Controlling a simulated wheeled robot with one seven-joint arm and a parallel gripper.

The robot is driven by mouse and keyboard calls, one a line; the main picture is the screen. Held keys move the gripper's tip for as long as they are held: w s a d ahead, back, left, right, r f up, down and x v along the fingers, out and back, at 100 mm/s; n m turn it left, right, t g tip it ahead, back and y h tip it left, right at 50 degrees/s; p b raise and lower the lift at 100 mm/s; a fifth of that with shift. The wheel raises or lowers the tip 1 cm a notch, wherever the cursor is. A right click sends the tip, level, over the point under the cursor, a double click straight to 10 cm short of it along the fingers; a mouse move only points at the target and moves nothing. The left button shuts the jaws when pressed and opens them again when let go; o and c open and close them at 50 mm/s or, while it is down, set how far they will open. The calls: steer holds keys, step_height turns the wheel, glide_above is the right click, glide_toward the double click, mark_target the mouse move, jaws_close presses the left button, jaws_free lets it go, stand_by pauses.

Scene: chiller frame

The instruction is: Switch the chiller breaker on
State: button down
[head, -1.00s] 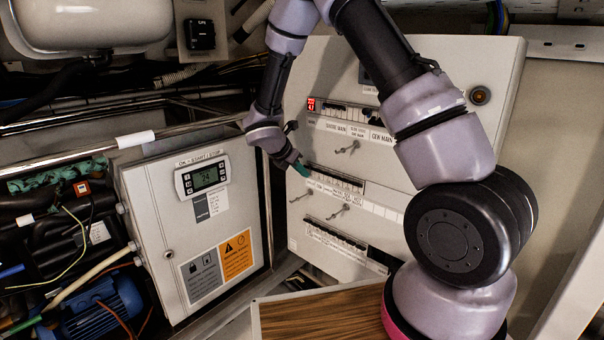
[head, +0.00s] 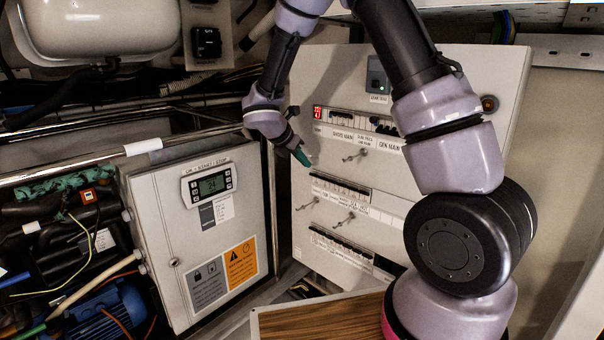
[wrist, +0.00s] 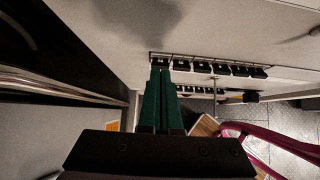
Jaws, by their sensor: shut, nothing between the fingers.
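My gripper (head: 303,157) is shut and empty, with its green fingertips just above the left end of the middle breaker row (head: 341,188) on the white panel. In the wrist view the shut fingers (wrist: 162,70) point at the leftmost black breaker (wrist: 159,60) of a row. The tips overlap its lower part in the picture; I cannot tell if they touch. The other breakers of that row (wrist: 221,68) run off to the right. The labels are too small to read, so I cannot tell which breaker is the chiller's or its lever position.
A grey box with a small screen (head: 213,184) stands at left. A wooden surface (head: 325,318) lies below.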

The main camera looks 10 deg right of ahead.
steer(key=shift+s+a+r, duration=0.15)
steer(key=shift+a+r, duration=0.05)
steer(key=shift+r, duration=0.45)
steer(key=shift+s+a+r, duration=0.2)
steer(key=shift+a+r, duration=0.05)
steer(key=shift+r, duration=0.4)
steer(key=shift+s+a+r, duration=0.15)
steer(key=shift+a+r, duration=0.05)
steer(key=shift+r, duration=0.45)
